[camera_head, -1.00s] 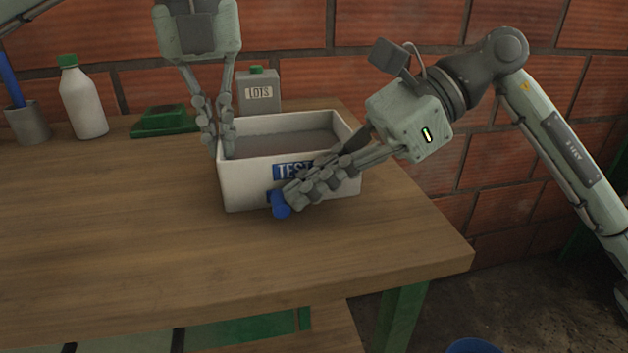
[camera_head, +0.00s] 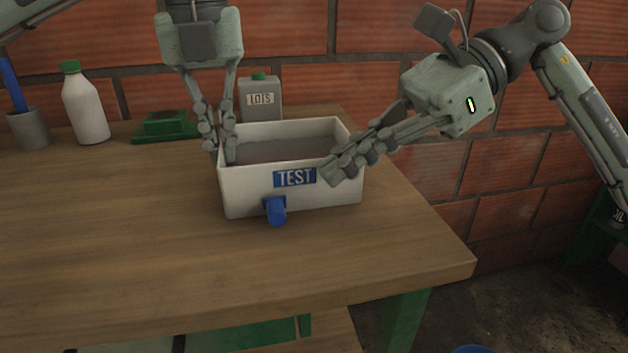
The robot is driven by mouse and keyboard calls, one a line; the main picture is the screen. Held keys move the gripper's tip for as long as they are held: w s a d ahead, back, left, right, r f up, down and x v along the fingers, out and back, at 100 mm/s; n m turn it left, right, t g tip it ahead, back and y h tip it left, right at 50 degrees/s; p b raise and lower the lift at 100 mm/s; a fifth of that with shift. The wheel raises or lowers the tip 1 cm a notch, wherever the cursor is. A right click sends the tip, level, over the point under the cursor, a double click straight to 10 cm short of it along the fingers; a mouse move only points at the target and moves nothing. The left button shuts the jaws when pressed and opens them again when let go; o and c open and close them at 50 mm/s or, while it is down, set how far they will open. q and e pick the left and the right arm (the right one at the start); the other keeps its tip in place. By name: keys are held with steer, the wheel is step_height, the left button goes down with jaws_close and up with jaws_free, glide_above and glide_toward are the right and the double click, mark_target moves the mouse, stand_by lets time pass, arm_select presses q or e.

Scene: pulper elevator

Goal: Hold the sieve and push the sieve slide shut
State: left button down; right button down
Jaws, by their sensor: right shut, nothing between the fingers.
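The sieve (camera_head: 245,185) is a white open-topped box with a blue TEST label on its front, on the wooden table. The blue sieve slide (camera_head: 276,211) shows as a tab low on the front face, below the label. How far the slide is in cannot be told from here. My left gripper (camera_head: 219,152) comes down from above and is shut on the sieve's left wall, one finger outside and one inside. My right gripper (camera_head: 333,172) is shut and empty in front of the sieve's front face, right of the label and apart from the slide.
Behind the sieve stand a grey LOTS container (camera_head: 261,103) and a green device (camera_head: 166,127). A white bottle (camera_head: 86,108) and a grey cup (camera_head: 29,130) stand at the back left. The wooden table (camera_head: 130,230) is clear in front and left.

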arm_select(q)
steer(key=shift+f, duration=0.3)
steer(key=c, duration=1.6)
jaws_free()
steer(key=shift+c, duration=0.2)
steer(key=shift+w+r, duration=0.1)
steer(key=shift+r, duration=0.1)
